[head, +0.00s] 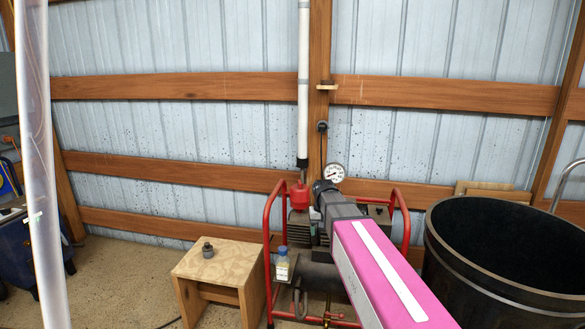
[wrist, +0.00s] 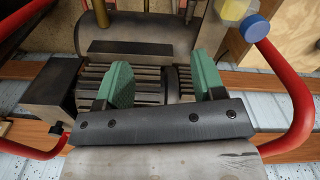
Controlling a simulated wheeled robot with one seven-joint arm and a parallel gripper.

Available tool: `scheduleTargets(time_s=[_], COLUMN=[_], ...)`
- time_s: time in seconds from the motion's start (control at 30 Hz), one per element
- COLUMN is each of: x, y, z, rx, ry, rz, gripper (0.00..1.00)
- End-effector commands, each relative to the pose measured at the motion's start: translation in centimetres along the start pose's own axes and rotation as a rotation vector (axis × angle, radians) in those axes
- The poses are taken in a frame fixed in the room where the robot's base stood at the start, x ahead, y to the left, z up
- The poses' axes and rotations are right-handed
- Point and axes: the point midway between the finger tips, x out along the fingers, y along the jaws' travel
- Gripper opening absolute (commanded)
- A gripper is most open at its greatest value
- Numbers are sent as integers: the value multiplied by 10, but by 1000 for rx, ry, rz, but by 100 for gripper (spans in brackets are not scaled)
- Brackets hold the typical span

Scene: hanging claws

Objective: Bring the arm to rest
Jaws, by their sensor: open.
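My gripper (wrist: 162,78) is open in the wrist view. Its two green fingers stand well apart with nothing held between them. Ribbed dark metal of a machine shows behind and between the fingers. In the head view my pink arm reaches forward from the lower right, and its dark gripper end (head: 323,188) is over the red-framed machine (head: 268,240). I cannot tell from these frames whether the fingers touch the machine.
A wooden stool (head: 222,262) with a small dark fitting (head: 208,250) stands left of the machine. A blue-capped bottle (head: 283,265) is at the machine's left side. A black tub (head: 480,290) stands at right. A round gauge (head: 333,173) is close to the gripper.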

Motion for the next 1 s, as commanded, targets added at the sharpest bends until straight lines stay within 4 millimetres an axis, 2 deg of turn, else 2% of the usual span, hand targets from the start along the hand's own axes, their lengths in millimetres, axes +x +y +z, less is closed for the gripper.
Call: scheduleTargets(time_s=[0.03,0.2,0.3,0.4,0.5,0.67,1.0], x=[19,68,90,107,118,126,127], y=[10,35,46,55,60,64,64], z=[28,87,121,149,167,180,179], rx=[9,32,45,57,64,69,69], ry=[-5,-3,-2,0,2,4,4], rz=[0,-1,-2,-2,-2,-2,-2], gripper=[63,63,63,63,63,63,63])
